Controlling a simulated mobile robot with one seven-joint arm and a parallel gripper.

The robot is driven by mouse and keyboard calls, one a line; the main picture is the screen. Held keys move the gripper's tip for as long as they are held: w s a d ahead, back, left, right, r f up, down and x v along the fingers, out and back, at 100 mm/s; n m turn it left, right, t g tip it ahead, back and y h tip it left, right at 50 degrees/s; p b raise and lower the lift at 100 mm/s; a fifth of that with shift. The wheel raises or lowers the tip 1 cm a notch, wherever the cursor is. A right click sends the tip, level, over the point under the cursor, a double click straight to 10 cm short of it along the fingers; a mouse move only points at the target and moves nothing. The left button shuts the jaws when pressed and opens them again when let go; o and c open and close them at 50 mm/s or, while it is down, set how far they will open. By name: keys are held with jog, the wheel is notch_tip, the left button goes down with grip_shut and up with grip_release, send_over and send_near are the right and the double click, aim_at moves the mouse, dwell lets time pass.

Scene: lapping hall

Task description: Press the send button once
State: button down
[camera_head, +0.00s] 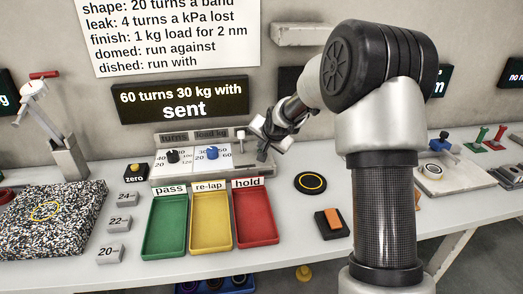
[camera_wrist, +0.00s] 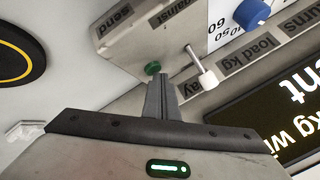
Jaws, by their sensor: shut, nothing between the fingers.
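The control box (camera_head: 212,172) stands against the wall, with a black turns knob (camera_head: 172,156) and a blue load knob (camera_head: 212,153). In the wrist view a "send" label (camera_wrist: 115,20) is on the box's panel, and a green button (camera_wrist: 152,68) shows just past my fingertips. My gripper (camera_head: 264,152) is at the box's right end, its fingers shut and empty; they also show in the wrist view (camera_wrist: 161,84). I cannot tell whether they touch the button. The display (camera_head: 182,101) reads "60 turns 30 kg with sent".
A white-tipped lever (camera_wrist: 207,77) stands close beside my fingers. Green (camera_head: 165,228), yellow (camera_head: 211,224) and red (camera_head: 256,220) trays lie in front of the box. A black disc with a yellow ring (camera_head: 310,183) lies to the right.

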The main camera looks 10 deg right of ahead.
dwell(0.4)
jog(key=shift+r+p, duration=0.5)
jog(key=shift+r, duration=0.3)
jog(key=shift+r, duration=0.15)
notch_tip(320, 180, up, 5)
jog(key=p, duration=0.3)
dwell(0.4)
